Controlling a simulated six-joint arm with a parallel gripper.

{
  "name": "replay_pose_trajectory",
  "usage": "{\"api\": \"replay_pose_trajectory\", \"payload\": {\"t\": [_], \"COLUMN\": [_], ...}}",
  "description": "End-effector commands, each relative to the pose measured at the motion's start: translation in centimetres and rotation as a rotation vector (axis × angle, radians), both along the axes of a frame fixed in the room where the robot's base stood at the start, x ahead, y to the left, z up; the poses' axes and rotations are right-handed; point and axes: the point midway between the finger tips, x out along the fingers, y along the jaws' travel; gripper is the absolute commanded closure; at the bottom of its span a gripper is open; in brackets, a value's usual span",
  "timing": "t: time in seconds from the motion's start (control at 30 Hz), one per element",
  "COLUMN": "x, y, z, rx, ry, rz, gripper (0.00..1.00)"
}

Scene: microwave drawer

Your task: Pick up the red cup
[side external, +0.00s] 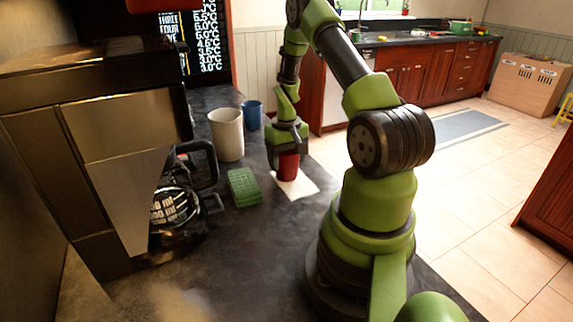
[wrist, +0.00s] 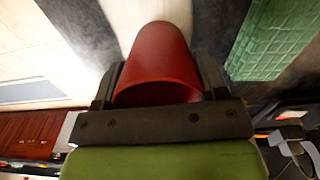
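The red cup (side external: 288,166) is upright under my gripper (side external: 286,151), over a white sheet (side external: 300,186) on the dark counter. In the wrist view the red cup (wrist: 160,60) fills the space between the two dark fingers of my gripper (wrist: 158,85), with its mouth toward the palm. The fingers lie along both sides of the cup with no clear gap, so my gripper looks shut on it. Whether the cup's base touches the sheet cannot be told.
A green sponge-like block (side external: 243,187) lies left of the cup. A white cup (side external: 227,135) and a blue cup (side external: 252,115) stand behind. The counter's front stretch is clear.

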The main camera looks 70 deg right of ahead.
Motion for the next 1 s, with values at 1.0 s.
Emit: {"api": "replay_pose_trajectory", "payload": {"t": [1.0], "x": [0.1], "y": [0.0], "z": [10.1], "rx": [-0.002], "ry": [-0.001], "rz": [0.002], "gripper": [0.58]}}
